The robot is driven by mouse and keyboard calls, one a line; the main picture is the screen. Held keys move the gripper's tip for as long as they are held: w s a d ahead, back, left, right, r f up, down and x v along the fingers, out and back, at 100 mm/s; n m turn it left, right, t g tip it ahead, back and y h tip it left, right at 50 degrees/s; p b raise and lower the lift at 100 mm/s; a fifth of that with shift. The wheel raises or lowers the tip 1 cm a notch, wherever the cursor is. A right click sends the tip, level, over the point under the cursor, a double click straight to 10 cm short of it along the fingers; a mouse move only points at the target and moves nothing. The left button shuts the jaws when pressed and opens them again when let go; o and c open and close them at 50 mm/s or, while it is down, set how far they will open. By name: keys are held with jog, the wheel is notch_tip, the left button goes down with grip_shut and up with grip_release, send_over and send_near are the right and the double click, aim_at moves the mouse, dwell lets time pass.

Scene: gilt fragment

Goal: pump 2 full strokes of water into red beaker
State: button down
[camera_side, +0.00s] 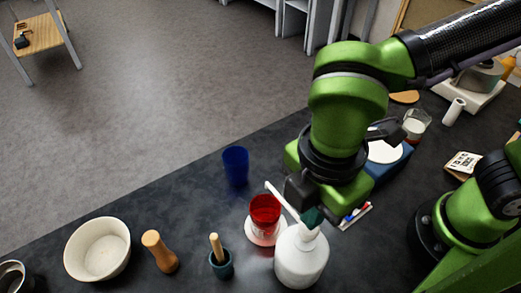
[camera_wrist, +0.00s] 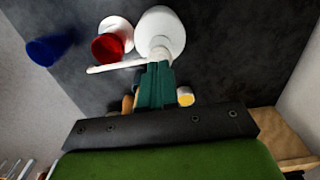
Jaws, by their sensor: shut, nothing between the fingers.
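The red beaker (camera_side: 265,209) stands on a white round saucer or coaster (camera_side: 262,236). It also shows in the wrist view (camera_wrist: 107,47). The white pump bottle (camera_side: 301,258) stands just right of and in front of the beaker. Its long spout (camera_side: 281,199) reaches out past the beaker; in the wrist view the spout (camera_wrist: 113,66) runs beside the beaker. My gripper (camera_side: 312,216) is shut and empty, its teal fingers pointing down at the top of the pump. In the wrist view the fingers (camera_wrist: 155,85) overlap the pump head, and I cannot tell whether they touch it.
A blue cup (camera_side: 235,166) stands behind the beaker. A white bowl (camera_side: 98,249), a wooden pestle-like piece (camera_side: 159,251) and a small dark mortar (camera_side: 221,263) stand to the left. Markers (camera_side: 355,215) and a blue box (camera_side: 388,160) lie behind my gripper. The counter left of the blue cup is clear.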

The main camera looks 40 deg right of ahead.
jog(key=shift+f, duration=0.1)
jog(key=shift+f, duration=1.4)
jog(key=shift+r, duration=1.5)
jog(key=shift+f, duration=0.15)
jog(key=shift+f, duration=1.35)
jog(key=shift+r, duration=1.5)
jog(key=shift+r, duration=0.1)
